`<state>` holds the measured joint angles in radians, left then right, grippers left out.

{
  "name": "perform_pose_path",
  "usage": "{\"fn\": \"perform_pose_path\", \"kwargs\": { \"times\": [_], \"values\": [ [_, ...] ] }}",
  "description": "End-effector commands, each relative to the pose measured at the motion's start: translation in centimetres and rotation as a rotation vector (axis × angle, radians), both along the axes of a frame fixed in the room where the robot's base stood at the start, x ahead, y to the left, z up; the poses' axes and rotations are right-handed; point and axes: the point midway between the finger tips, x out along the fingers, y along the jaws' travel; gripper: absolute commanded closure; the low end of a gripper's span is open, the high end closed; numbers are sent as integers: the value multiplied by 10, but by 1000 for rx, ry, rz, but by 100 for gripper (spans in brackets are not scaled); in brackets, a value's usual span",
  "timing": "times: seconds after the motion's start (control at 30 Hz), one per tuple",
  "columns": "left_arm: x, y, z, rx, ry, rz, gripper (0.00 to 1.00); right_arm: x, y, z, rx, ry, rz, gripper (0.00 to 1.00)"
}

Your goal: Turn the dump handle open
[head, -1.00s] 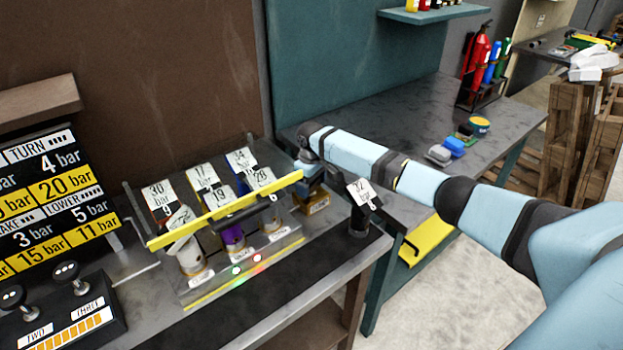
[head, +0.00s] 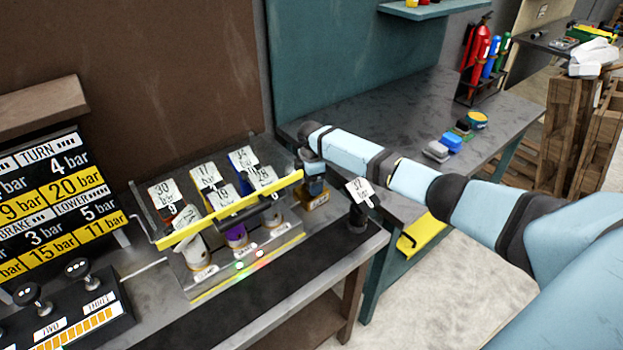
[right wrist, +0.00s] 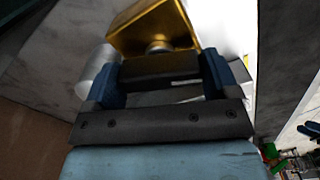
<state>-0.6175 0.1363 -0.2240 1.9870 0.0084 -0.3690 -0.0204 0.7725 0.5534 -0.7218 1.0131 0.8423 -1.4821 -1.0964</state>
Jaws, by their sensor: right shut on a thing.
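My right gripper (right wrist: 160,82) is shut on a dark bar, which looks like the dump handle (right wrist: 160,70). The bar sits in front of a gold-coloured block (right wrist: 155,22), with a short round stub between them. In the head view my right gripper (head: 314,178) reaches down at the right end of the tilting tray, above the gold block (head: 313,200). The handle is hidden there. The tray has a yellow front rail (head: 235,209) and holds several tagged pieces. My left gripper is not in view.
Below the rail stand cups (head: 197,250) on a plate with a green and a red light. A tagged dark post (head: 358,215) stands close right of the gripper. A control box with levers (head: 80,278) is at the left. A second bench (head: 410,135) lies behind my arm.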

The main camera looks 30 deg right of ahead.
Motion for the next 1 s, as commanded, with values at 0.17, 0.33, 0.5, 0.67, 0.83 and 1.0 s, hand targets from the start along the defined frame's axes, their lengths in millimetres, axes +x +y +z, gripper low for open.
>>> {"fn": "perform_pose_path", "kwargs": {
  "times": [0.17,0.33,0.5,0.67,0.83,1.0],
  "values": [
    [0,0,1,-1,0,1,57,0,1,0,2,0,140,43],
    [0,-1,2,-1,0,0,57,0,1,0,2,0,247,43],
    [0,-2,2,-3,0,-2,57,0,1,0,2,0,317,43],
    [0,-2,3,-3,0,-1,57,0,1,0,3,-1,354,43],
    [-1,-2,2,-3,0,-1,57,0,1,0,3,-1,368,43],
    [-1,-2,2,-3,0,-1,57,0,1,0,2,0,370,43]
  ]
}}
